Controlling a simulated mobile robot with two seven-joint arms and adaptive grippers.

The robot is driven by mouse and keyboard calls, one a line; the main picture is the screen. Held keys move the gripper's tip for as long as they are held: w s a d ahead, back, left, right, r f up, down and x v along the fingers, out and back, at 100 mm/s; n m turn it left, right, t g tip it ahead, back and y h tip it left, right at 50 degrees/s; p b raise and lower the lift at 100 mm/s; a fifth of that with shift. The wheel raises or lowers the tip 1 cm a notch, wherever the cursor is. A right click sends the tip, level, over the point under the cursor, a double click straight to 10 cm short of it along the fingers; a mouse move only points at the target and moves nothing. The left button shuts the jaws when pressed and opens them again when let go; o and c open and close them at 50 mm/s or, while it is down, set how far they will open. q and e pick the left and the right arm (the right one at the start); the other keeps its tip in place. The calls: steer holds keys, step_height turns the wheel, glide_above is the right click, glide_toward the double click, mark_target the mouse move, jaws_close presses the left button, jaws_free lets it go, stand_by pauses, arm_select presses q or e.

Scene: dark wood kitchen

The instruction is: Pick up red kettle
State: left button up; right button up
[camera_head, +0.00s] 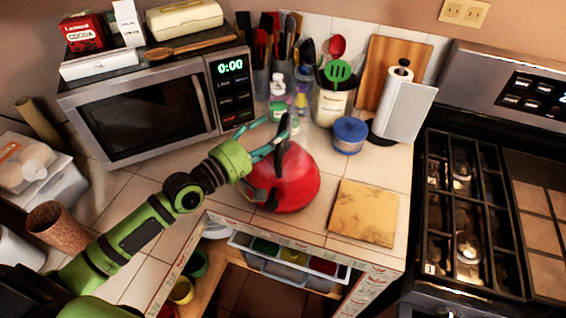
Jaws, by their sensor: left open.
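The red kettle (298,181) stands on the tiled counter, just right of the middle of the head view, with a dark handle (282,132) rising from its top. My left gripper (268,163) reaches in from the left on its green arm. It is open, with one finger above and one lower at the kettle's left side. The fingers overlap the kettle in the picture, and I cannot tell whether they touch it. The gripper hides part of the kettle's left side. My right gripper is not in view.
A microwave (150,105) stands behind my left arm. The counter's front edge is close, and a stove (470,200) is at right.

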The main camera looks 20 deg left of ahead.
mark_target(283, 125)
arm_select(q)
steer(key=p+x, duration=0.1)
steer(key=x, duration=0.2)
steer(key=shift+w, duration=0.1)
steer(key=shift+w+d+f, duration=0.1)
steer(key=shift+w+d, duration=0.25)
steer(key=shift+w, duration=0.3)
jaws_close()
steer(key=shift+r, duration=0.35)
steer(key=shift+w, duration=0.15)
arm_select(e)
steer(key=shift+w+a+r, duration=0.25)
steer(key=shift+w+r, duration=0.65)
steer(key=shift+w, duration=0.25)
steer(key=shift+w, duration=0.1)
